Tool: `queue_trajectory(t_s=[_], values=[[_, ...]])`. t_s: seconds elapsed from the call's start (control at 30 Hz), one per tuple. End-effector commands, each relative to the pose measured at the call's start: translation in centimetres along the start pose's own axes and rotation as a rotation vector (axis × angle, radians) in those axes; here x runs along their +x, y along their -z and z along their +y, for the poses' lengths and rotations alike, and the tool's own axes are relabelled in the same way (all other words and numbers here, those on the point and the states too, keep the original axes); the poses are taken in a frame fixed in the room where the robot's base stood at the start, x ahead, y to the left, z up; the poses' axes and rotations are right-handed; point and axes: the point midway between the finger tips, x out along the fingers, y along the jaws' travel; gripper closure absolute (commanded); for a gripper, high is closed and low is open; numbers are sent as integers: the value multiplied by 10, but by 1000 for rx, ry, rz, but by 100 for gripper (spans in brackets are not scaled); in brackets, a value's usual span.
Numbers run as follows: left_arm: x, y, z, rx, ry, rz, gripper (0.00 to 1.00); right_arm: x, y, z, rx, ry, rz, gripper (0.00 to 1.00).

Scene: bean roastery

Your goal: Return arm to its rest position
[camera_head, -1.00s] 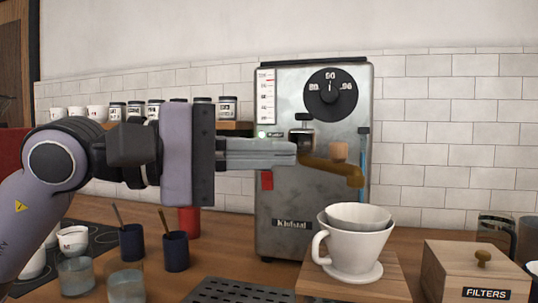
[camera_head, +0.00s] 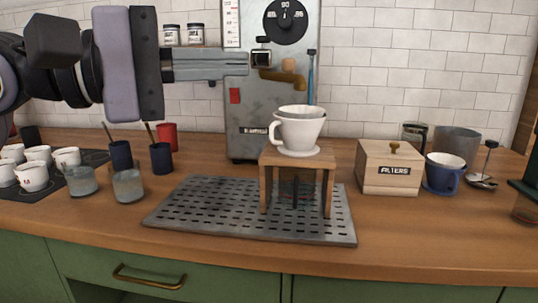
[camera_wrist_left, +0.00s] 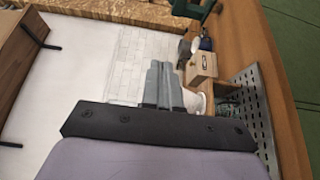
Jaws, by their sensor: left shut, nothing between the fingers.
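My left gripper (camera_head: 248,63) reaches in from the left at the upper part of the head view. Its two grey fingers are closed together with nothing between them. In that view they overlap the front of the metal machine (camera_head: 245,118), left of its brass spout (camera_head: 283,76); I cannot tell the gap in depth. In the left wrist view the closed fingers (camera_wrist_left: 160,68) point away from the camera, with the white cup partly hidden beyond them. My right gripper is in neither view.
A white dripper (camera_head: 297,130) stands on a wooden stand (camera_head: 268,163) over a perforated tray (camera_head: 185,205). A filters box (camera_head: 375,170) and blue mug (camera_head: 443,172) are to the right. Glasses (camera_head: 127,184), dark cups (camera_head: 161,157) and white cups (camera_head: 32,177) are to the left. The front counter is clear.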

Motion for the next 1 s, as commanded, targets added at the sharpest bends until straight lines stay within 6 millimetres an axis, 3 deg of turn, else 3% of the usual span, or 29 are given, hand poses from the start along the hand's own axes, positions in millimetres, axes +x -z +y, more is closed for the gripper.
queue_trajectory(t_s=[0.03, 0.37, 0.67, 0.87, 1.0], values=[[5, 0, -15, -111, -13, -45, 100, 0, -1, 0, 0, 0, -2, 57], [12, 0, -60, -873, -182, -306, 100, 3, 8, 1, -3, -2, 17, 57], [-4, 38, -118, -1720, -423, -510, 100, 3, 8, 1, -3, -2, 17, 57], [-23, 74, -182, -2279, -650, -614, 100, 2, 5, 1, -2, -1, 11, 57], [-39, 93, -244, -2649, -859, -673, 100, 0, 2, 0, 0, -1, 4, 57]])
